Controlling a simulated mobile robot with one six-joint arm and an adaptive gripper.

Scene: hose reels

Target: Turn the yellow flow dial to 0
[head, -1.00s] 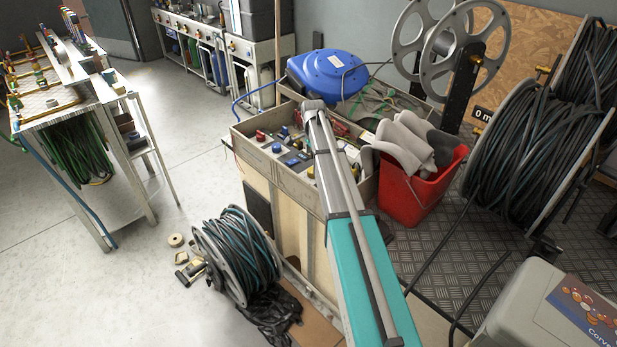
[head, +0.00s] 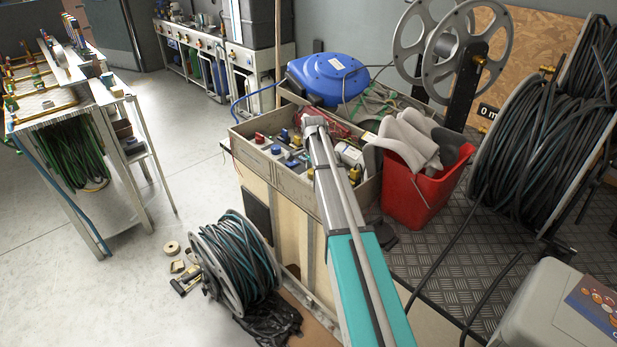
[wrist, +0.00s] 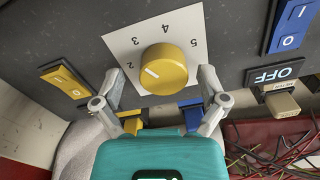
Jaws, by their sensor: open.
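The yellow flow dial (wrist: 168,66) is a round knob on a white scale plate (wrist: 120,42) in the wrist view. The numbers 2, 3, 4 and 5 show around it; a 0 on this scale is not seen. The dial's pale mark points to the left, close to the 2. My gripper (wrist: 160,75) is open, with one finger at each side of the dial; I see gaps, but cannot tell if the fingertips reach its depth. In the head view I cannot make out the dial or gripper at the end of my arm.
A yellow rocker switch (wrist: 64,80) sits left of the dial, a blue switch (wrist: 291,25) and an OFF label (wrist: 274,74) right. Loose wires (wrist: 275,140) lie lower right. In the head view, a red bucket (head: 412,200) stands right of my arm.

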